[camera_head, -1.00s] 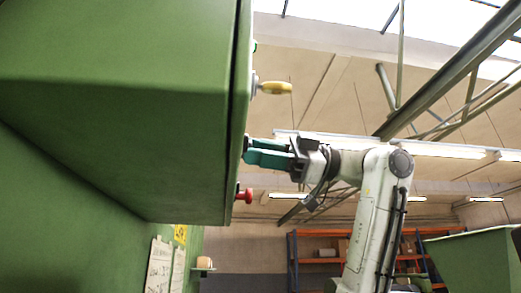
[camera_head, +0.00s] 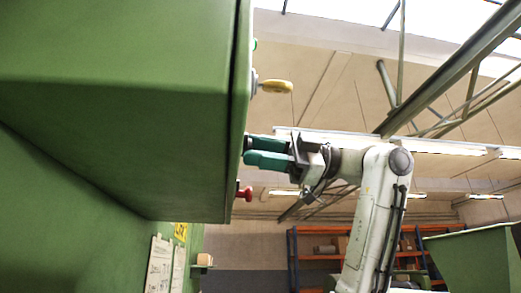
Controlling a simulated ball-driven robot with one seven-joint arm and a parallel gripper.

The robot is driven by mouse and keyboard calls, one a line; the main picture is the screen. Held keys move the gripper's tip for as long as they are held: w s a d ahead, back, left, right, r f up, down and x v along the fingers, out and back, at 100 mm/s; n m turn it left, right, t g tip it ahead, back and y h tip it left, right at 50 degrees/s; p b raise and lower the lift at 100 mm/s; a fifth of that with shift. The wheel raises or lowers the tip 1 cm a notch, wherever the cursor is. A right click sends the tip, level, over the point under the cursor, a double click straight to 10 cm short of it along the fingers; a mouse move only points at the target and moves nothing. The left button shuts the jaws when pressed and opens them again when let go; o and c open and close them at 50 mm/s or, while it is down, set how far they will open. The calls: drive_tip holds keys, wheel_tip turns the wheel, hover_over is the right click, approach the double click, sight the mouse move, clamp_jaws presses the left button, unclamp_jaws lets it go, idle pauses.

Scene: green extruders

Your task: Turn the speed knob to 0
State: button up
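A green machine box (camera_head: 110,110) fills the left of the view, and its control face is seen nearly edge-on. My gripper (camera_head: 247,150) has its teal fingers pointing left at this face, with their tips at or very close to it. One finger shows above the other. The speed knob cannot be made out; the spot at the fingertips is covered by the fingers. Whether they are closed on anything cannot be seen, nor can any dial marking.
Orange shelving (camera_head: 307,262) stands far behind. Another green machine part (camera_head: 475,258) is at lower right. The space right of the control face is open around my arm.

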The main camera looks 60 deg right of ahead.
drive_tip(key=o, duration=0.4)
drive_tip(key=b+v, duration=0.2)
drive_tip(key=v, duration=0.8)
drive_tip(key=shift+s+d+b, duration=0.2)
drive_tip(key=shift+s+b, duration=0.15)
drive_tip(key=shift+b, duration=0.05)
drive_tip(key=shift+f, duration=0.1)
